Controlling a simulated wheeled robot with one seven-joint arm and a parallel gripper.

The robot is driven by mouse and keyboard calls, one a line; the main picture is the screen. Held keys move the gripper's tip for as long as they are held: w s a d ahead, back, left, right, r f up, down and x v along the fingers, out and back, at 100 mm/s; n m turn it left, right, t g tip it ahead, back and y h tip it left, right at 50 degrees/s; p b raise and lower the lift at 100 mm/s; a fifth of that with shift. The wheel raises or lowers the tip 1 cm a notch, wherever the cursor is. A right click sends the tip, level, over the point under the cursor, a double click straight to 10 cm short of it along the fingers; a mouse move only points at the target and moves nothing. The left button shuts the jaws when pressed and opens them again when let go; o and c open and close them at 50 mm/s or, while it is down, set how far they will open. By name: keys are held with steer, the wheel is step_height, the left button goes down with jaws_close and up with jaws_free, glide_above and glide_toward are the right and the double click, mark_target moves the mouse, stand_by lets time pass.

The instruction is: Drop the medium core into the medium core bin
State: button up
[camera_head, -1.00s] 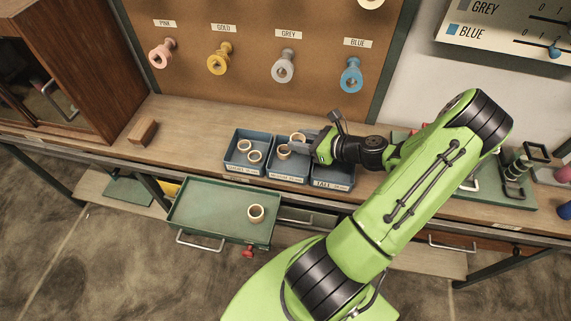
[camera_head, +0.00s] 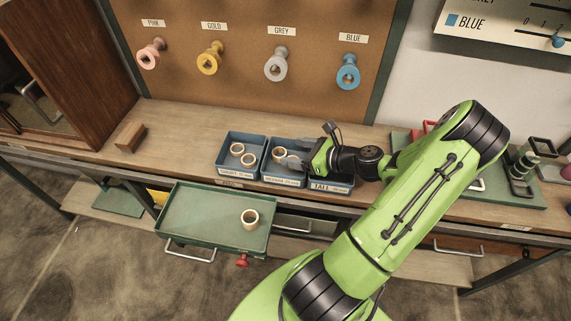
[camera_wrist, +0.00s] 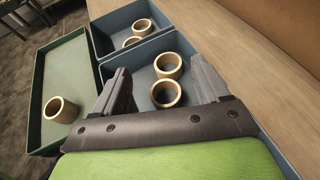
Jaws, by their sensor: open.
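The medium core bin (camera_head: 283,182) is the middle of three blue bins on the bench. Two tan ring-shaped cores (camera_wrist: 168,65) (camera_wrist: 166,94) lie in it in the wrist view, the nearer one between my fingers in that picture. In the head view one core (camera_head: 278,155) shows clearly there, and my gripper partly covers the rest. My gripper (camera_head: 291,156) is open over this bin, its two grey fingers spread wide. The wrist view shows the open gripper (camera_wrist: 160,68) with no core clamped. I cannot tell its exact height above the cores.
The left bin (camera_head: 233,173) holds two cores. The tall bin (camera_head: 332,186) is partly hidden under my gripper. A green tray-like drawer (camera_head: 200,215) stands open in front with one core (camera_head: 250,218) in it. A wooden block (camera_head: 130,137) lies on the bench at left.

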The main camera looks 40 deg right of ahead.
steer(key=p+v, duration=0.4)
steer(key=v, duration=1.1)
steer(key=shift+s, duration=0.4)
steer(key=shift+r, duration=0.15)
steer(key=w+a+r+n+g+p, duration=0.1)
steer(key=w+a+r+n+g, duration=0.35)
steer(key=a+n, duration=0.4)
steer(key=w+a+r+n+g, duration=0.3)
steer(key=a+r+n+g, duration=0.15)
steer(key=a+n, duration=0.45)
steer(key=s+a+r+n+t+h, duration=0.1)
steer(key=s+a+r+n+h, duration=0.3)
steer(key=n, duration=1.1)
steer(key=s+a+r, duration=0.3)
steer(key=a+r, duration=0.2)
steer(key=a, duration=0.1)
steer(key=shift+s+r+t+p, duration=0.2)
steer(key=shift+s+t+p, duration=0.15)
steer(key=shift+s+t, duration=0.05)
